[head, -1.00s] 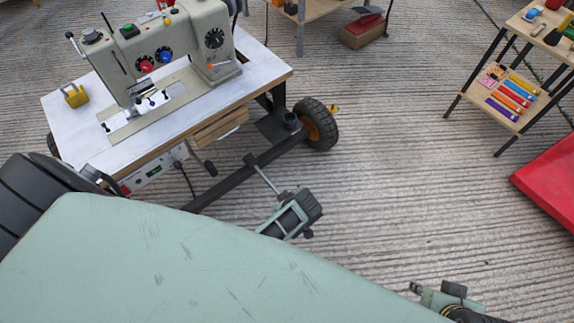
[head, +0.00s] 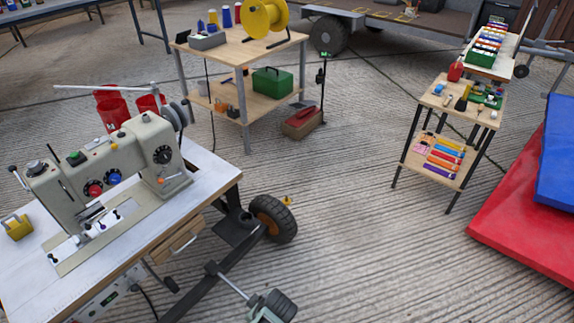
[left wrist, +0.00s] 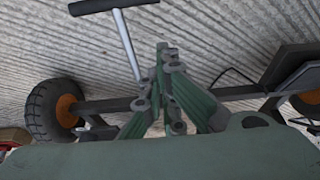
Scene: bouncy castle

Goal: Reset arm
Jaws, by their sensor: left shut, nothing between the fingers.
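My left gripper (left wrist: 166,62) shows in the left wrist view, with its green linked fingers drawn together and nothing between them. A metal rod with a dark T-shaped end (left wrist: 127,42) is just beyond the fingers; I cannot tell whether they touch. In the head view, a green and black part (head: 272,306), which seems to belong to my left gripper, is cut off by the bottom edge. The rod (head: 233,286) reaches toward it beside the sewing table's wheeled frame. My right gripper is not in view.
A sewing machine (head: 110,165) stands on a white-topped wheeled table (head: 205,190) at left. A wheel (head: 272,218) is near the rod. Behind are a wooden shelf table (head: 250,52), a small tool stand (head: 445,90) and a red mat (head: 505,215). The ribbed floor at centre right is clear.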

